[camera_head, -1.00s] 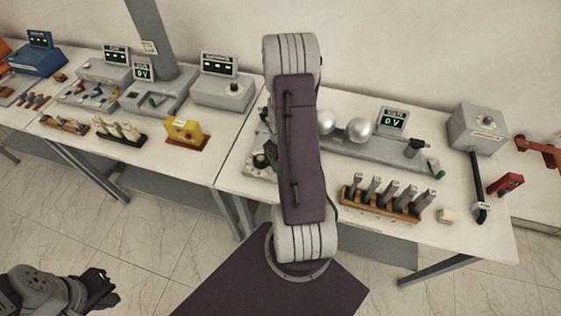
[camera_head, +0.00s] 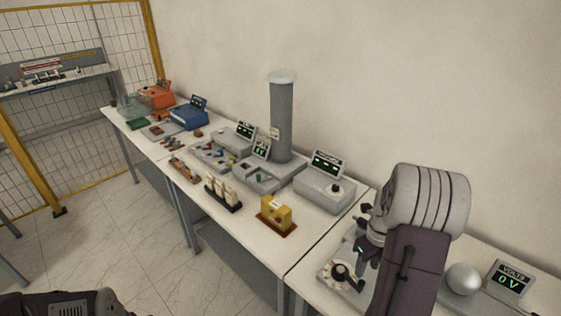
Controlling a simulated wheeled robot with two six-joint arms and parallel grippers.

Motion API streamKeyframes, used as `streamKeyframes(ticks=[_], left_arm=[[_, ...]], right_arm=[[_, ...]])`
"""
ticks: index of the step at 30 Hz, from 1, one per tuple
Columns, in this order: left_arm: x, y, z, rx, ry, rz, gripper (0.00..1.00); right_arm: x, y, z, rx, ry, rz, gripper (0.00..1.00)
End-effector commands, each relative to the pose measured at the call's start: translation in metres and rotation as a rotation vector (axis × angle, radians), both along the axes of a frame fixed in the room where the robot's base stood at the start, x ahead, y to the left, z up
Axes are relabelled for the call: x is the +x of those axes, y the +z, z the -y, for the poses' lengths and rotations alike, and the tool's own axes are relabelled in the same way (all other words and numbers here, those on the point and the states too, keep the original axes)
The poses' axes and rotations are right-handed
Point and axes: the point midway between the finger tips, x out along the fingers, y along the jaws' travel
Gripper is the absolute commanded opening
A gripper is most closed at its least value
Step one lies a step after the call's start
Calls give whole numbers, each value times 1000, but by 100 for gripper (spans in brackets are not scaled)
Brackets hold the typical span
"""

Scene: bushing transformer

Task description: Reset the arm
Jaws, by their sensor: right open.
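My right arm comes in at the lower right, and its bent grey-and-purple links cover part of the right table. My right gripper (camera_head: 362,262) is dark and small, partly hidden behind the arm, with a green light on it. It is open, with its fingers toward the dial unit (camera_head: 341,274). I cannot tell how far above the unit they are, and nothing shows between them. Only a dark link of my left arm shows at the bottom left edge; the left gripper is out of view.
A silver sphere (camera_head: 462,279) and a volt display (camera_head: 508,281) stand right of my arm. A grey meter box (camera_head: 325,191), a yellow block (camera_head: 275,213), a tall grey column (camera_head: 281,120) and a blue box (camera_head: 188,117) stand on the left tables. Floor (camera_head: 130,240) is open at left.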

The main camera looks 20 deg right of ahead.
Motion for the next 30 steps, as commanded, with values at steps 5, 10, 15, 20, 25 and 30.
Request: streamKeyframes(ticks=[5, 10, 15, 20, 25, 30], left_arm=[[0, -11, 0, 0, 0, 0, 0], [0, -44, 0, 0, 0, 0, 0], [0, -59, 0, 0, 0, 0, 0], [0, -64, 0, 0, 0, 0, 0], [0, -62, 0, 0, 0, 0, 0], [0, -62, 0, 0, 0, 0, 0]], right_arm=[[20, -5, -19, -12, 81, 16, 42], [44, -12, -123, -33, 462, 62, 42], [17, -24, -199, -54, 1267, 80, 42], [-12, -35, -226, -83, 1975, 77, 42], [-32, -45, -226, -103, 2604, 52, 42], [-28, -45, -226, -149, 2952, 40, 42]])
